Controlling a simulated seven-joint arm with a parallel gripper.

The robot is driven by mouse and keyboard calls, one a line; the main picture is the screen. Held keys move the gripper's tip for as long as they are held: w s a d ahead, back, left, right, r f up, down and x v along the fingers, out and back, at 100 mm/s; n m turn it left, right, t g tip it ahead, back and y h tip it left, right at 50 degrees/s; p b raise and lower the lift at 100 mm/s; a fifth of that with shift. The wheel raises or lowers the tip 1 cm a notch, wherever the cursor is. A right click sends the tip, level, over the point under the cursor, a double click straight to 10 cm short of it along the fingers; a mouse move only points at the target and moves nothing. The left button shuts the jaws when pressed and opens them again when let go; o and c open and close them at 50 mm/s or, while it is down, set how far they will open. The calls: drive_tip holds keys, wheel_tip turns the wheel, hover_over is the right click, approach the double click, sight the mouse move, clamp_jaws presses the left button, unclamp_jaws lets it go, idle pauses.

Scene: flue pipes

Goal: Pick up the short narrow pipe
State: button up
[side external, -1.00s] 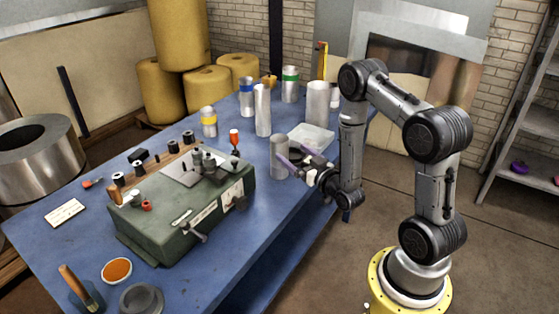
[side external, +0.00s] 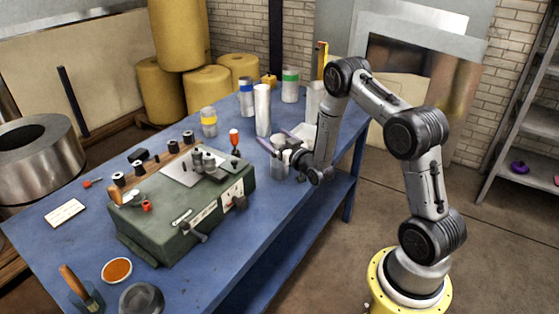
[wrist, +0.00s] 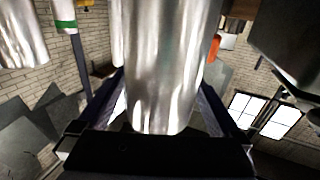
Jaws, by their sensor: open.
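The short plain grey pipe (side external: 279,172) stands upright near the table's right edge, its upper part hidden by my gripper (side external: 270,141). In the wrist view, which is upside down, a plain metal pipe (wrist: 162,75) that appears to be this one fills the middle. It lies between the two fingers of my gripper (wrist: 160,92). The fingers are spread, with a visible gap on each side of the pipe. In the side view they cross level near the pipe's top.
A tall narrow pipe (side external: 262,110) stands just behind. Pipes with yellow (side external: 209,122), blue (side external: 246,97) and green (side external: 290,84) bands stand farther off. A wide pipe (side external: 314,99) is partly behind my arm. A green machine (side external: 185,205) occupies the left of the blue table (side external: 50,245).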

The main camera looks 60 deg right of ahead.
drive_tip(key=shift+c, duration=0.3)
clamp_jaws()
drive_tip(key=shift+r, duration=0.15)
idle(0.3)
